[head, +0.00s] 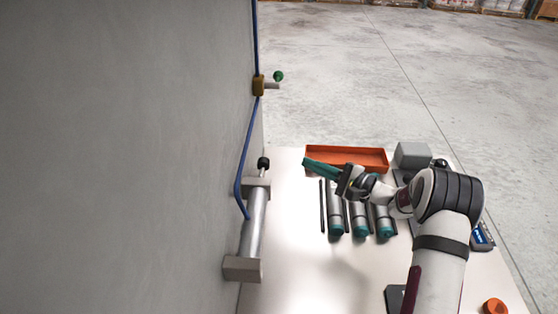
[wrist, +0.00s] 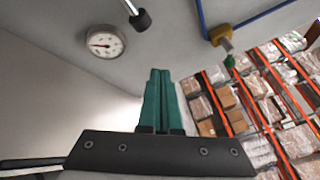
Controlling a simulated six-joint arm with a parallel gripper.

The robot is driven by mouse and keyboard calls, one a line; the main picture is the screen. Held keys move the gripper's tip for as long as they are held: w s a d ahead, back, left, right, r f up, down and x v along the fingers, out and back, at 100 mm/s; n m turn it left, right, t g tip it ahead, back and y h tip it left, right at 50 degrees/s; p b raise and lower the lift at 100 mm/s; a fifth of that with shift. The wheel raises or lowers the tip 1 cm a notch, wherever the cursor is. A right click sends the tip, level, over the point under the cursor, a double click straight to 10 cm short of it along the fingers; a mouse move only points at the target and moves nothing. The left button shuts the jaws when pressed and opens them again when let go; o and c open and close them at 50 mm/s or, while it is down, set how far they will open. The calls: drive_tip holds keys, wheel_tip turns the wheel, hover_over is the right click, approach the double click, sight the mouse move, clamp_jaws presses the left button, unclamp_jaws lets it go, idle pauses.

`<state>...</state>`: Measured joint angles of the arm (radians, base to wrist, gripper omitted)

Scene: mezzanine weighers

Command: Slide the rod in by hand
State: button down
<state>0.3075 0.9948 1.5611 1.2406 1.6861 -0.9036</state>
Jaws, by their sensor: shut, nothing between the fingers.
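A metal cylinder (head: 254,222) is fixed along the grey wall between two grey end blocks. A short rod with a black knob (head: 263,163) sticks out of its far end. In the wrist view the black knob (wrist: 141,20) shows at the top, on a thin pale rod (wrist: 130,6) cut off by the frame edge. My gripper (head: 306,162) has teal fingers, pressed together and empty. It is to the right of the knob in the head view, apart from it. In the wrist view the shut fingertips (wrist: 160,71) are below the knob, with a gap between.
A blue hose (head: 246,150) runs along the wall to a yellow valve (head: 258,85) with a green knob. A round gauge (wrist: 101,42) is on the wall. An orange tray (head: 347,152), several teal-ended cylinders (head: 359,222) and a grey block (head: 412,154) are on the table.

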sight(263, 164)
drive_tip(key=w+a+n, duration=0.2)
drive_tip(key=a+n, duration=0.4)
drive_tip(key=a, duration=0.3)
drive_tip(key=shift+w+a+f, duration=0.25)
drive_tip(key=shift+w+a, duration=0.05)
drive_tip(key=shift+s, duration=0.1)
drive_tip(key=shift+g+y, duration=0.3)
drive_tip(key=shift+g, duration=0.1)
drive_tip(key=s, duration=0.5)
drive_tip(key=shift+a+f, duration=0.1)
